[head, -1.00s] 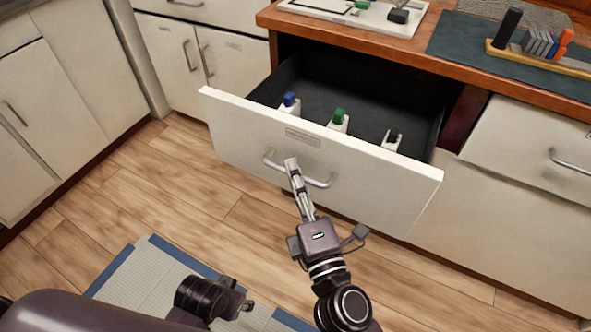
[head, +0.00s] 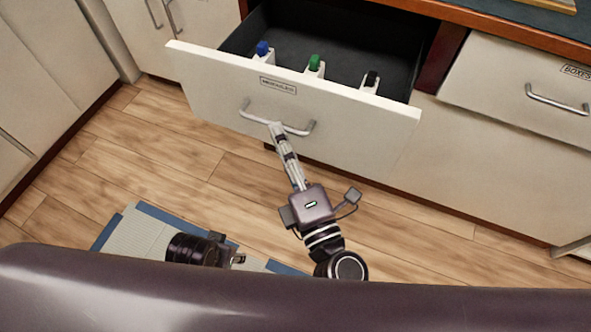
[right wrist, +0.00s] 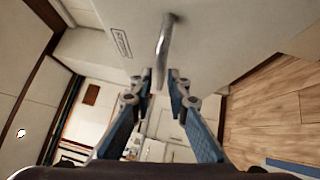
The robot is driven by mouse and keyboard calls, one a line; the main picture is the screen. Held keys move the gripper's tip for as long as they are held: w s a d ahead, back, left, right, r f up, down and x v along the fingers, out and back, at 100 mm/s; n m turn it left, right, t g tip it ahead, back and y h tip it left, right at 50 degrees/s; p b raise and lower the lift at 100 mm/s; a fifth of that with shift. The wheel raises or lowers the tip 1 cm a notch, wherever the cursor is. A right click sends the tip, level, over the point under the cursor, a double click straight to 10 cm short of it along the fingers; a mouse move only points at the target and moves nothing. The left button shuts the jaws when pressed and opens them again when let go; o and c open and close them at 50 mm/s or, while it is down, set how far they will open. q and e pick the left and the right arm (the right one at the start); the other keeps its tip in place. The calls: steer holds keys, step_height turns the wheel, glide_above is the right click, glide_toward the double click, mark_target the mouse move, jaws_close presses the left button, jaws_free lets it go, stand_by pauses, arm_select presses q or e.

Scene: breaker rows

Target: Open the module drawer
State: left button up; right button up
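The module drawer (head: 225,95) is pulled well out of its cabinet. It has a cream front with a label and a curved metal handle (head: 302,130). Inside are modules with blue (head: 262,48), green (head: 314,62) and black (head: 371,79) tops. My right gripper (head: 275,126) is at the handle's middle.
The neighbouring boxes drawer (head: 515,80) is at the right, below the wooden counter edge (head: 440,10). Cream cabinets (head: 50,90) stand at the left. A blue-edged mat (head: 135,232) lies on the wooden floor. Floor in front of the drawer is clear.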

steer(key=v, duration=0.8)
steer(key=shift+f, duration=0.1)
stand_by(0.5)
